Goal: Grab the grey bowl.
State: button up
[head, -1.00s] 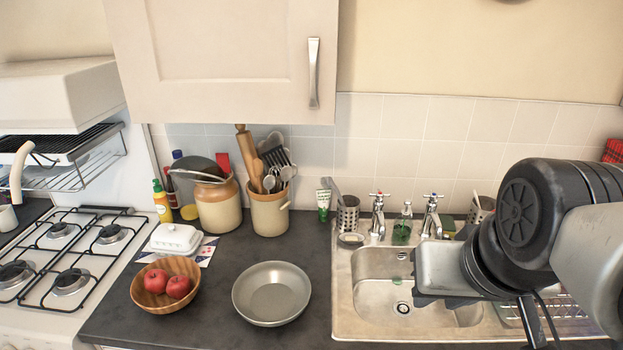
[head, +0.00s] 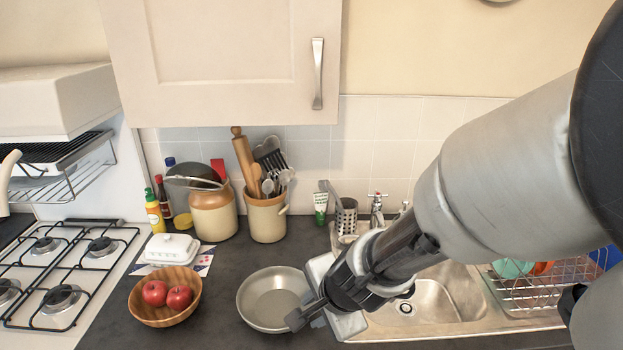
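The grey bowl (head: 268,297) is wide, shallow and metallic. It sits upright on the dark counter, left of the sink. My gripper (head: 302,319) is at the bowl's lower right edge in the picture, and its tip overlaps the rim there. I cannot tell whether it touches the rim or is above it. The fingers are dark and seen end-on, so their opening does not show. The right edge of the bowl is partly hidden by my gripper.
A wooden bowl (head: 135,305) with two red apples (head: 179,297) stands left of the grey bowl. A white butter dish (head: 172,248) and utensil crock (head: 266,218) are behind. The sink (head: 440,302) and dish rack (head: 528,299) lie right, partly behind my arm.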

jog(key=b+x, duration=0.8)
jog(key=x, duration=0.4)
jog(key=shift+s+d+f, duration=0.1)
jog(key=shift+s+f, duration=0.05)
jog(key=shift+f, duration=0.1)
jog(key=b+x, duration=0.3)
jog(key=x, duration=0.2)
jog(key=shift+a+f, duration=0.2)
jog(key=shift+a, duration=0.1)
jog(key=shift+w, duration=0.25)
jog(key=shift+c, duration=0.5)
grip_shut()
jog(key=shift+r, duration=0.1)
